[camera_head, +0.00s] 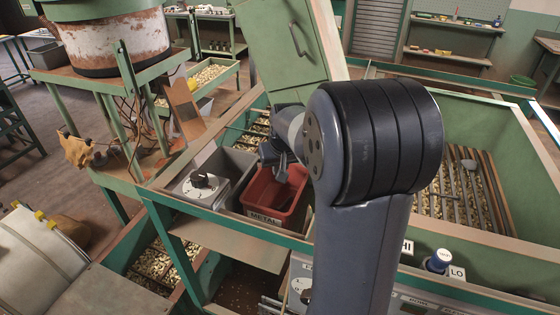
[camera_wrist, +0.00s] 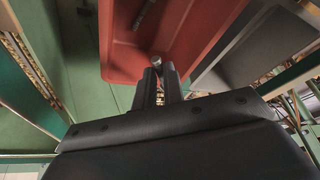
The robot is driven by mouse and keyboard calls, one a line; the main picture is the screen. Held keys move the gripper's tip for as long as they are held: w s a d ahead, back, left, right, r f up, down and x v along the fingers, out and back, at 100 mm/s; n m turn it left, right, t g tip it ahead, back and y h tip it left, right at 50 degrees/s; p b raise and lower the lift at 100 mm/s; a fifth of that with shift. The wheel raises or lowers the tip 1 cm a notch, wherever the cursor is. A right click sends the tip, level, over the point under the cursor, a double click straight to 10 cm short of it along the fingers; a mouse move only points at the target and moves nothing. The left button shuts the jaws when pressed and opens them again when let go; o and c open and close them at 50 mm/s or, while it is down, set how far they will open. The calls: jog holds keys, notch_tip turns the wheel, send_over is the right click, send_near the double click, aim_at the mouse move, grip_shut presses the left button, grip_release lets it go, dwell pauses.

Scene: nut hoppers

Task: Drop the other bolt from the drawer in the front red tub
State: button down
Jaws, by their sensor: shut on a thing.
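The red tub (camera_head: 262,211), labelled METAL, stands on the green bench edge in the head view. It fills the top middle of the wrist view (camera_wrist: 187,38). My gripper (camera_head: 276,160) is over the tub. In the wrist view its fingers (camera_wrist: 157,80) are shut on a small bolt, whose grey end (camera_wrist: 156,60) shows between the tips against the red tub. A long dark bolt-like piece (camera_wrist: 144,14) lies inside the tub. I cannot make out the drawer clearly.
A grey tub (camera_head: 240,158) with a grey box and dial (camera_head: 203,185) stands just left of the red tub. A raised green lid (camera_head: 290,50) is behind. A hopper with bars over nuts (camera_head: 465,195) lies right of my arm.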

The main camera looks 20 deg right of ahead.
jog(key=shift+f+b, duration=0.8)
jog(key=shift+f, duration=0.65)
jog(key=c, duration=1.4)
grip_release()
jog(key=b+v, duration=0.1)
jog(key=v, duration=1)
jog(key=shift+b, duration=0.3)
jog(key=shift+w, duration=0.1)
